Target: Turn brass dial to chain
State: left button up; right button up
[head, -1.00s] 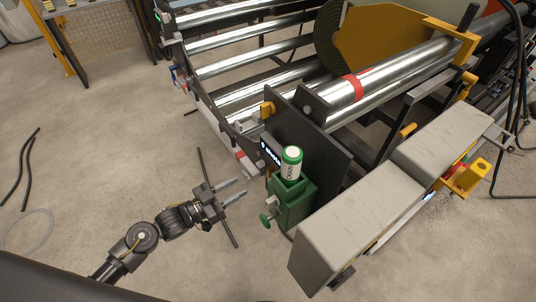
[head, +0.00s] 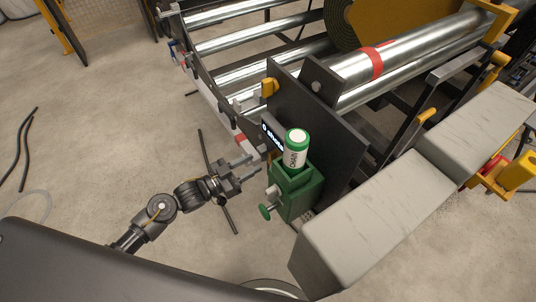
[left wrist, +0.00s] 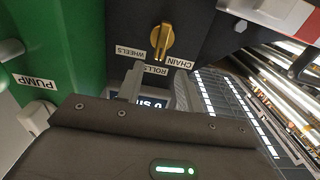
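The brass dial (left wrist: 161,42) sits on a dark panel face in the left wrist view. Labels ring its lower side: WHEELS (left wrist: 130,51) left, ROLLS (left wrist: 154,70) below, CHAIN (left wrist: 178,62) lower right. The dial's long grip runs roughly up and down in the picture, its lower end toward ROLLS; which end is the pointer I cannot tell. My left gripper (head: 250,168) is open and empty, its fingers apart, just short of the dark panel (head: 322,132) in the head view. My right gripper is not in view.
A green pump box (head: 297,192) with a white, green-capped can (head: 296,148) stands right of the gripper. A green knob (head: 266,211) juts from it. A lit display (head: 271,138) is on the panel.

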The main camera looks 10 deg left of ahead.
aim_at(269, 155)
pick_arm(q)
jog(key=x, duration=0.7)
jog(key=shift+s, duration=0.1)
grip_shut()
